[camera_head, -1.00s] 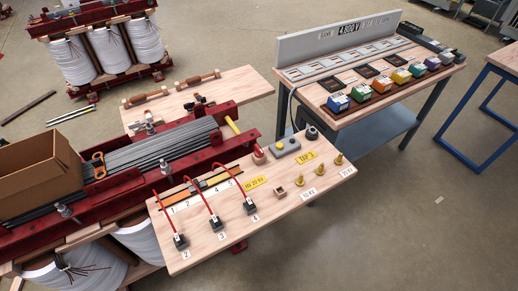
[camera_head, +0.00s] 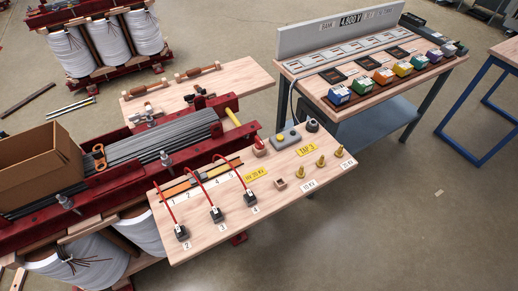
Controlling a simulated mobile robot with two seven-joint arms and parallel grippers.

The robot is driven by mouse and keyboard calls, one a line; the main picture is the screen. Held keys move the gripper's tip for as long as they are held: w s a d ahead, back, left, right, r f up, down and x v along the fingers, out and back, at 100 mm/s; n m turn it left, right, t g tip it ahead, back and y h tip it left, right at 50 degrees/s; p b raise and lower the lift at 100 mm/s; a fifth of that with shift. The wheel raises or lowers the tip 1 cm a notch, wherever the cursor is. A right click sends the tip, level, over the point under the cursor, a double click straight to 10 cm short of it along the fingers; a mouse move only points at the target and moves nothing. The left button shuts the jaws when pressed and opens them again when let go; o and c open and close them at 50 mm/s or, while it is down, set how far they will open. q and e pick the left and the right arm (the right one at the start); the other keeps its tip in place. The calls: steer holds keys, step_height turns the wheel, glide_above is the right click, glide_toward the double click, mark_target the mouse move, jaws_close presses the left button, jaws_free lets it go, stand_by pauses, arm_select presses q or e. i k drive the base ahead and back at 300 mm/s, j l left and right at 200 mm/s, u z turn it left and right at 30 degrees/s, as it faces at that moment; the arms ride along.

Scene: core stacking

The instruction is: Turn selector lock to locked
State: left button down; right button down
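A wooden board (camera_head: 290,205) carries the control parts. A slider track (camera_head: 222,167) with a dark block (camera_head: 197,177) on it runs along its left part, beside number labels. A red-topped piece in a wooden block (camera_head: 259,149) stands at the board's back edge. A grey box with a yellow button (camera_head: 284,138) and a dark round knob (camera_head: 312,125) are to its right. A yellow "TAP 3" label (camera_head: 307,149) lies in front of them. I cannot tell for sure which part is the selector lock, or its setting. Neither of my grippers is in view.
Red leads end in black plugs (camera_head: 216,214) on the board, and brass posts (camera_head: 321,161) stand at its right. A red-framed core (camera_head: 165,148) and cardboard box (camera_head: 38,165) are left. A bench with coloured blocks (camera_head: 361,88) is behind. Floor at lower right is clear.

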mark_target(259, 145)
steer(key=i+l+u, duration=0.15)
steer(key=l+u, duration=0.35)
steer(key=l, duration=0.75)
steer(key=l+u, duration=0.5)
steer(key=l, duration=0.7)
